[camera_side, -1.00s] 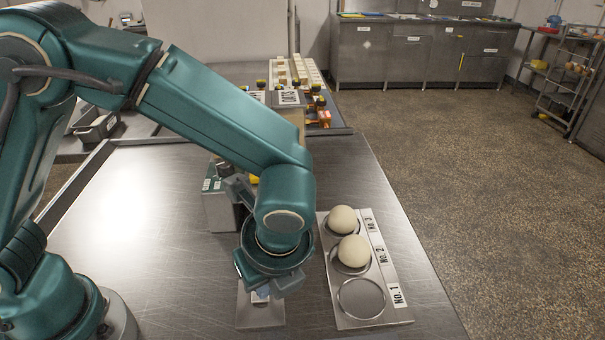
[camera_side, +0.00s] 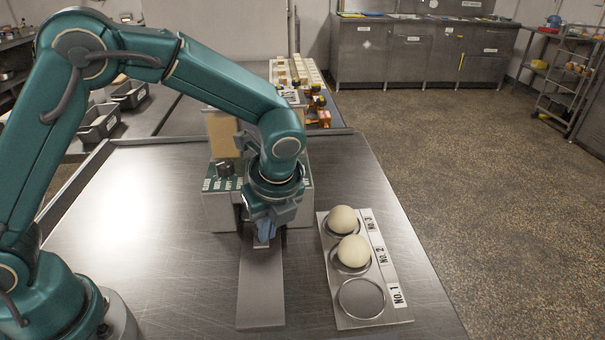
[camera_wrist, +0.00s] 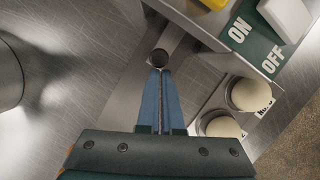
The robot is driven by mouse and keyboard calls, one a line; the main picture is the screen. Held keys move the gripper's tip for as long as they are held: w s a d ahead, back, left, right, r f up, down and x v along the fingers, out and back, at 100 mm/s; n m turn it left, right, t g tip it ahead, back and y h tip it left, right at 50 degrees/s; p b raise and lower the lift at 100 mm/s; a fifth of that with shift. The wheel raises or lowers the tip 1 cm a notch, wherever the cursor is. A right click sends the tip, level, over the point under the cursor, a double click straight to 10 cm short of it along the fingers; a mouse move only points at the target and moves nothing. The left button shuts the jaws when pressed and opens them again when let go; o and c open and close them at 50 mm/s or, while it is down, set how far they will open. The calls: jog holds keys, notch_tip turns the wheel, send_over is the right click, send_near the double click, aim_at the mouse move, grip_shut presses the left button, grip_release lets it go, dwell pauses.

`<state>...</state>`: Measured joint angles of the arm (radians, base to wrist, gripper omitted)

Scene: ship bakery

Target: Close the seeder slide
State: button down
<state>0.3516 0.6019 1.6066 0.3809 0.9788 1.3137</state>
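The seeder (camera_side: 218,212) is a grey metal box with a green labelled panel, standing on the steel table. A flat metal plate (camera_side: 260,295) runs from its front towards the camera. My gripper (camera_side: 264,238) is low over the plate's far end, close in front of the seeder. In the wrist view my two blue fingers (camera_wrist: 162,72) are together, with only a thin line between them. The slide's far end is hidden behind my gripper.
To the right is a metal tray (camera_side: 338,315) with places No. 1 to No. 3. Dough balls (camera_side: 354,251) sit in No. 2 and No. 3; No. 1 is empty. An ON/OFF panel (camera_wrist: 262,45) is close in the wrist view.

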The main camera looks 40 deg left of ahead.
jog(key=shift+a, duration=0.2)
jog(key=d, duration=0.1)
jog(key=s+d, duration=0.1)
jog(key=d, duration=0.1)
jog(key=d+r, duration=0.1)
jog(key=shift+s+d, duration=0.15)
jog(key=shift+d, duration=0.15)
notch_tip(320, 180, up, 14)
jog(key=s+a+n, duration=0.1)
jog(key=a+n, duration=0.1)
jog(key=a, duration=0.1)
jog(key=s+a+r+n+t+h, duration=0.25)
jog(key=s+a+n, duration=0.35)
jog(key=s+n, duration=0.4)
jog(key=f+n, duration=0.1)
jog(key=n, duration=0.2)
jog(key=s+f+n+t, duration=0.1)
jog(key=f+n, duration=0.1)
jog(key=n, duration=0.1)
jog(key=d+f+n+t+h, duration=0.1)
jog(key=f+n, duration=0.1)
jog(key=n, duration=0.1)
jog(key=shift+s+f+n, duration=0.25)
jog(key=shift+s+n, duration=0.05)
